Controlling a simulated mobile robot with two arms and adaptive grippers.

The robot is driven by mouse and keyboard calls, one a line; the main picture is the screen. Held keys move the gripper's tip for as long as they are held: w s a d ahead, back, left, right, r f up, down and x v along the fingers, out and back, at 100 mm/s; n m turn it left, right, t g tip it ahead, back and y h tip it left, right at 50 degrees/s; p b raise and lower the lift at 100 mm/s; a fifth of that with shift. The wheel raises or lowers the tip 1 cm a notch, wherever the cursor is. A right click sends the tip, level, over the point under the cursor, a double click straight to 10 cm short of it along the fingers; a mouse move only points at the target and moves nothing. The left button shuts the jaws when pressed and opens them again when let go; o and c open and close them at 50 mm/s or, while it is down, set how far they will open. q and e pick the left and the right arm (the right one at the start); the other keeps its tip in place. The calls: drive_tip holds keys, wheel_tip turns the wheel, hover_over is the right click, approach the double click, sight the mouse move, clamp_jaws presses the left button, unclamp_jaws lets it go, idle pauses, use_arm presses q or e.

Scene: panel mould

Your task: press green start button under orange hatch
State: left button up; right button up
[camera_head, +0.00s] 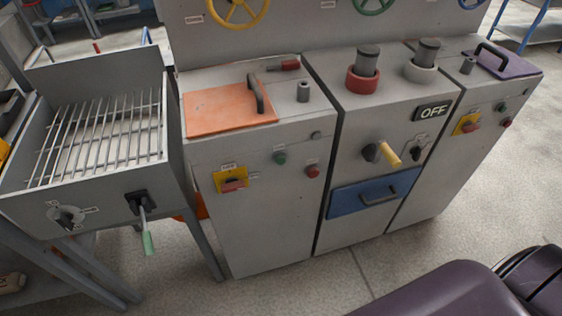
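The orange hatch (231,109) lies flat and closed on the left part of the grey cabinet's sloping top. A dark upright handle (256,95) stands at its right side. What is under the hatch is hidden. A green button (279,157) shows on the cabinet front, below and right of the hatch, with a red button (313,171) to its lower right. Neither of my grippers is in view.
A yellow-backed red switch (230,180) is left of the buttons. A blue drawer (374,193) and a purple hatch (504,64) are further right. A grill stand (95,135) is at left.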

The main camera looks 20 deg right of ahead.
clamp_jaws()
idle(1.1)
